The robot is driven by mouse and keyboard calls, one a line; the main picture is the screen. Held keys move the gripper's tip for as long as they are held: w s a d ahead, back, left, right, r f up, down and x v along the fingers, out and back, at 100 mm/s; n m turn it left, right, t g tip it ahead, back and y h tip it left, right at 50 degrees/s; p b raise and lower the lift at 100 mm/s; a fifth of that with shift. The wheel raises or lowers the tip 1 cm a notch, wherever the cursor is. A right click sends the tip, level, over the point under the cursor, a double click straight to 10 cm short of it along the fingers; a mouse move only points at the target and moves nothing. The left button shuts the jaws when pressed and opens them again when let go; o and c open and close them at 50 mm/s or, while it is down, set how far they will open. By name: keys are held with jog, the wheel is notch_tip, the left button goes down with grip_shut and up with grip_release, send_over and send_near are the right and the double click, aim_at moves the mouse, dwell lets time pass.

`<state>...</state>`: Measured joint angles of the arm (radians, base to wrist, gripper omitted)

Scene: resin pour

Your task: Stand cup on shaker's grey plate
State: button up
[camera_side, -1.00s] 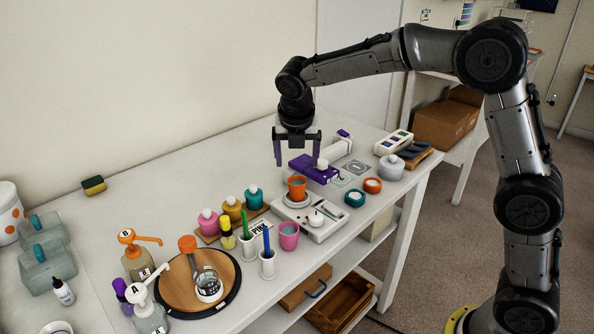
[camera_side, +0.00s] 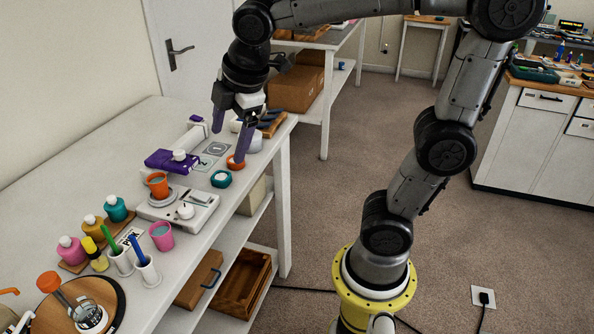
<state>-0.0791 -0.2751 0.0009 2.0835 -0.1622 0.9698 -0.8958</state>
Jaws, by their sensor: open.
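An orange cup (camera_side: 158,183) stands on the round grey plate (camera_side: 162,198) of the white shaker (camera_side: 190,214), which has a white knob on its near side. A pink cup (camera_side: 161,237) stands on the table in front of the shaker. My gripper (camera_side: 228,138) is open and empty, pointing down at the right end of the table, to the right of the shaker and well apart from the orange cup. Its near fingertip overlaps an orange ring (camera_side: 236,163) in the picture; I cannot tell whether they touch.
A teal ring (camera_side: 221,180) lies right of the shaker, and a purple device (camera_side: 172,160) behind it. Two white pen holders (camera_side: 147,272), several coloured bottles (camera_side: 116,209) and a round wooden board (camera_side: 112,297) stand to the left. The back left of the table is clear.

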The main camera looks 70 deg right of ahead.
jog(key=s+f+m, duration=0.2)
jog(key=s+m, duration=0.4)
jog(key=s+f+m+t+y, duration=0.1)
jog(key=s+f+m, duration=0.1)
jog(key=s+m, duration=0.4)
jog(key=shift+s+a+f, duration=0.3)
jog(key=shift+s+f, duration=0.05)
jog(key=shift+s, duration=0.3)
dwell(0.7)
